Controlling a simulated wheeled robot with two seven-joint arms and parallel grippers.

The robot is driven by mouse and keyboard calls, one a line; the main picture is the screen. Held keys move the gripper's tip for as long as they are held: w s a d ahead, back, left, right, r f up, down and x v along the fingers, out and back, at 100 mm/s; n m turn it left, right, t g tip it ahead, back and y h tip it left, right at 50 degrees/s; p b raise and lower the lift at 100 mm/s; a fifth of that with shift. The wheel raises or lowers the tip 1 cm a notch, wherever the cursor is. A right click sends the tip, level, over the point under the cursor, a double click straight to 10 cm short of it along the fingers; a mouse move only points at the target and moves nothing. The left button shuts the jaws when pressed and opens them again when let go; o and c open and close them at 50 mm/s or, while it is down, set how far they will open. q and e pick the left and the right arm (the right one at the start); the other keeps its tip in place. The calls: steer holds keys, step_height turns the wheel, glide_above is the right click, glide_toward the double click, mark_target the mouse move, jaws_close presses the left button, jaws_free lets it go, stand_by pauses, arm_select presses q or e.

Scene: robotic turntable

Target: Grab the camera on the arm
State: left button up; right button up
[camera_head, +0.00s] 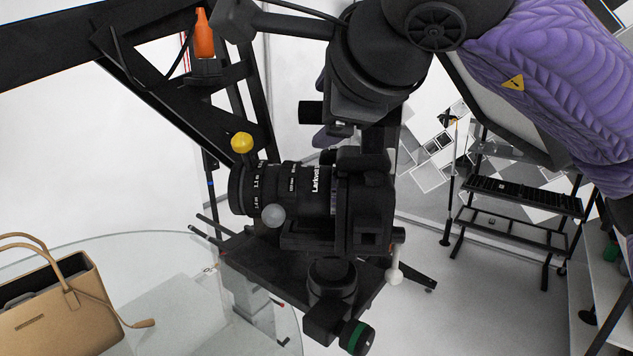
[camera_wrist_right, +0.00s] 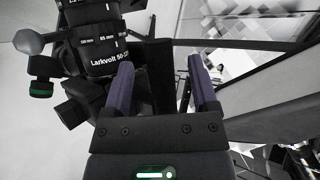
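The camera (camera_head: 362,205) is black with a long lens (camera_head: 285,190) marked "Larkvolt". It sits level on a black mount (camera_head: 332,285) in the middle of the head view, lens to the left. In the right wrist view the lens (camera_wrist_right: 98,50) is at upper left, beside the left finger. My right gripper (camera_head: 330,135) is above the camera body, fingers partly hidden by its own housing. In the wrist view the gripper (camera_wrist_right: 162,72) has its two purple-grey fingers apart, with dark camera or mount parts behind the gap. I cannot tell whether they touch. My left gripper is not in view.
A black frame arm (camera_head: 150,50) with an orange tip crosses the upper left. A yellow knob (camera_head: 241,142) stands near the lens. A tan handbag (camera_head: 55,305) is on a round glass table (camera_head: 170,250) at lower left. A black rack (camera_head: 515,215) stands at right.

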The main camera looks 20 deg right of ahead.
steer(key=shift+w, duration=0.1)
jaws_close()
steer(key=shift+r, duration=0.1)
stand_by(1.0)
